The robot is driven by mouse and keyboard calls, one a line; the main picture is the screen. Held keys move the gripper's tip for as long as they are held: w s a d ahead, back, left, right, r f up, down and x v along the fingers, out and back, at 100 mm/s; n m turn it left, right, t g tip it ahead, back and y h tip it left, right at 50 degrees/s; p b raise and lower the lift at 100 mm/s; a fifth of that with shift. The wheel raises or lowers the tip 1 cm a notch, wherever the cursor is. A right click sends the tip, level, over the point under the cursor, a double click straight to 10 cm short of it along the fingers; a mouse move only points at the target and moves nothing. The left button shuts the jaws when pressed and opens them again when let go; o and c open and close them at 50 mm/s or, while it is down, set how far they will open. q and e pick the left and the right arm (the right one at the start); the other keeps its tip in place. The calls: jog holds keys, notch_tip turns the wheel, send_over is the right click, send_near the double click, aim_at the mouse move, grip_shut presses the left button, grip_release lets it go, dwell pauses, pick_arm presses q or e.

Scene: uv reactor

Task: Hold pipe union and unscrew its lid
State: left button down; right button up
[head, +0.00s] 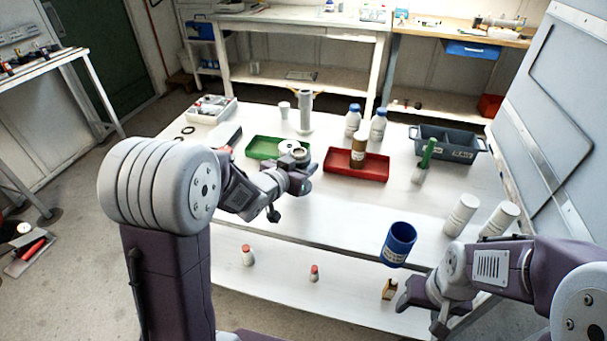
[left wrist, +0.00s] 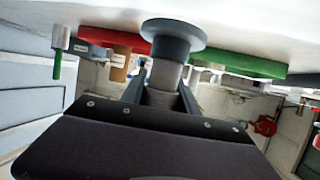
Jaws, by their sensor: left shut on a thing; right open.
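The pipe union appears as a grey round piece (head: 301,153) at my left gripper (head: 299,172), in front of the green tray. In the left wrist view, which looks upside down, the pipe union is a grey cylinder with a wide darker disc (left wrist: 174,37) at one end. The fingers of my left gripper (left wrist: 162,88) are shut on its narrower part from both sides. I cannot tell its lid apart from its body. My right gripper (head: 420,306) is open and empty at the lower right, well away from the union.
A green tray (head: 257,153) and a red tray (head: 345,175) lie on the white table. A grey cylinder (head: 305,107) stands behind.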

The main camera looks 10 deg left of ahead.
pick_arm(q)
notch_tip(320, 180, down, 3)
jog(key=shift+r+b, duration=0.1)
jog(key=shift+b, duration=0.2)
jog(key=c, duration=0.9)
grip_release()
